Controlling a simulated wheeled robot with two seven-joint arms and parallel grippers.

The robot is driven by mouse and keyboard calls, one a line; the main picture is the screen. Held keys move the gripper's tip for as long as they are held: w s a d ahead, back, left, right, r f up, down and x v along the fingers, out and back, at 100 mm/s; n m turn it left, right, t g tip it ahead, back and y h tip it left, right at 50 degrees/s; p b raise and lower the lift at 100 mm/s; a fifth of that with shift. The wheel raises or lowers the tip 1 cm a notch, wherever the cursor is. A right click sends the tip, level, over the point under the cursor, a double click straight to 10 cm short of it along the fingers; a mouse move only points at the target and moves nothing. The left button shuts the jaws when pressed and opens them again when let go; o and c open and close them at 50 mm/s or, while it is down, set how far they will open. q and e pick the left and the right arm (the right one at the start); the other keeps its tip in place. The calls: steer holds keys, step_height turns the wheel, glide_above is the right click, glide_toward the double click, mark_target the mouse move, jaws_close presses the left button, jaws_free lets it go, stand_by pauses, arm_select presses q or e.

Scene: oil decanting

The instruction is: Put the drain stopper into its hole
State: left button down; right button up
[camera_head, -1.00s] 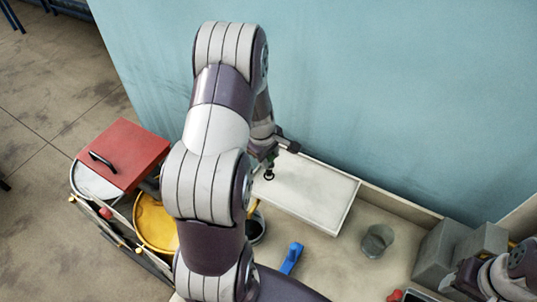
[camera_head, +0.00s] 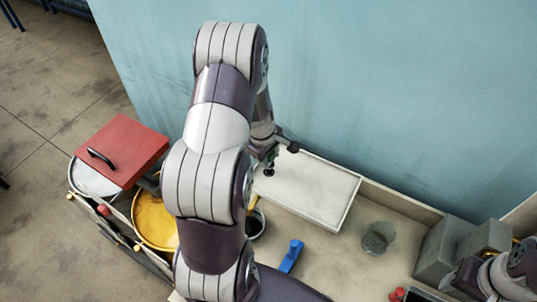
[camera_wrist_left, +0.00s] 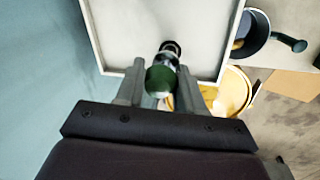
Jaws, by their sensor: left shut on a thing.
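My left gripper (camera_head: 270,156) is shut on a small dark green drain stopper (camera_wrist_left: 160,78). The stopper has a clear or shiny neck and a black ring at its end, and points away from the wrist between the two fingers. In the head view the stopper (camera_head: 269,169) shows small and dark under the gripper, over the left end of a shallow white tray (camera_head: 310,188). I cannot tell its height above the tray. I cannot make out the drain hole; the gripper and stopper cover part of the tray. My right gripper (camera_head: 462,275) is partly seen at the lower right, its jaws unclear.
A dark pot (camera_wrist_left: 256,32) with a handle and a yellow drum (camera_head: 153,220) stand beside the tray. A blue tool (camera_head: 291,256), a clear glass (camera_head: 378,238) and grey blocks (camera_head: 440,250) are on the bench. A red lid (camera_head: 122,153) is at left. The blue wall is close behind.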

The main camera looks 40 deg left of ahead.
arm_select(q)
steer(key=shift+f+b, duration=1.5)
steer(key=shift+f, duration=0.3)
steer(key=c, duration=0.6)
jaws_free()
steer(key=r, duration=0.4)
steer(key=s+r+b, duration=0.1)
steer(key=r, duration=0.3)
steer(key=s+r, duration=0.1)
steer(key=r, duration=0.3)
steer(key=shift+s+a+r, duration=0.1)
steer(key=shift+s+r, duration=0.1)
